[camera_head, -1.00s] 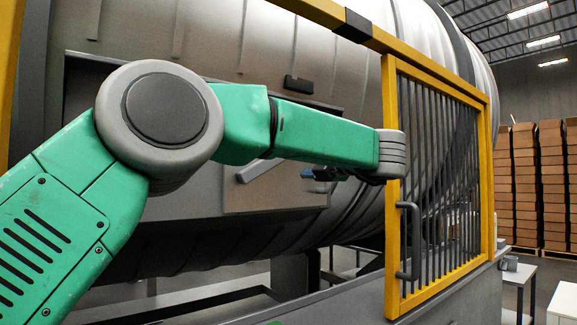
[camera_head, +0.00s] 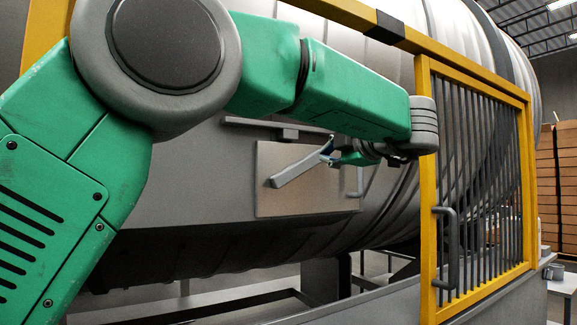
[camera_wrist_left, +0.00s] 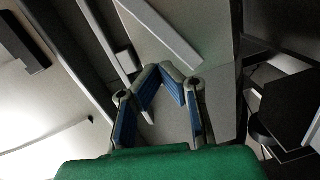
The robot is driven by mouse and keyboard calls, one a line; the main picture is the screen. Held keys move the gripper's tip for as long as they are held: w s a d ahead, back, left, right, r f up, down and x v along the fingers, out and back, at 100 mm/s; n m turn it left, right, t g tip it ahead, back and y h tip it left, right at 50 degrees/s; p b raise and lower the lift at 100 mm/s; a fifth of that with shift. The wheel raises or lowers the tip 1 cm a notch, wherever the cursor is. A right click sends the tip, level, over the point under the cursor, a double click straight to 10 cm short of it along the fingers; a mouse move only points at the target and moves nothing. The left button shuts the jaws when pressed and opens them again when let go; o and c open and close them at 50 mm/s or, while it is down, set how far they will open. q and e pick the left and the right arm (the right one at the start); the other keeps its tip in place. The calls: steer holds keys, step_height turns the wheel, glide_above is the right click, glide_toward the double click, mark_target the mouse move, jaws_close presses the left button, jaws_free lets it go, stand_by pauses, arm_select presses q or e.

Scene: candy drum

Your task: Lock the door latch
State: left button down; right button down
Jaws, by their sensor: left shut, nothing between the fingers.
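The latch (camera_head: 300,168) is a light grey bar on the drum's metal door panel (camera_head: 300,205). It slants from lower left to upper right. In the left wrist view the bar (camera_wrist_left: 160,31) runs diagonally just beyond my fingertips. My left gripper (camera_head: 327,150) is at the bar's upper right end in the head view. Its blue-padded fingers (camera_wrist_left: 158,73) are closed together with nothing between them. Whether they touch the bar cannot be told. Part of the gripper is hidden behind my left wrist. My right gripper is out of view.
A yellow-framed barred gate (camera_head: 478,180) with a dark handle (camera_head: 448,250) stands close to the right of my left wrist. A yellow rail (camera_head: 340,12) crosses above my arm. Stacked boxes stand far right.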

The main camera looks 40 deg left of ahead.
mark_target(277, 167)
arm_select(q)
steer(key=s+a+r+m+h, duration=0.2)
steer(key=s+a+r+m, duration=0.3)
steer(key=m, duration=0.6)
steer(key=x, duration=0.6)
steer(key=p+x, duration=0.1)
steer(key=x, duration=0.2)
steer(key=shift+s+a+f, duration=0.2)
steer(key=shift+a+f, duration=0.25)
steer(key=shift+f, duration=0.05)
steer(key=f, duration=0.1)
steer(key=w+f, duration=0.1)
steer(key=shift+d+f, duration=0.2)
steer(key=shift+f, duration=0.1)
steer(key=shift+w+d+f, duration=0.2)
steer(key=shift+w+f, duration=0.05)
steer(key=shift+f, duration=0.2)
steer(key=shift+d, duration=0.2)
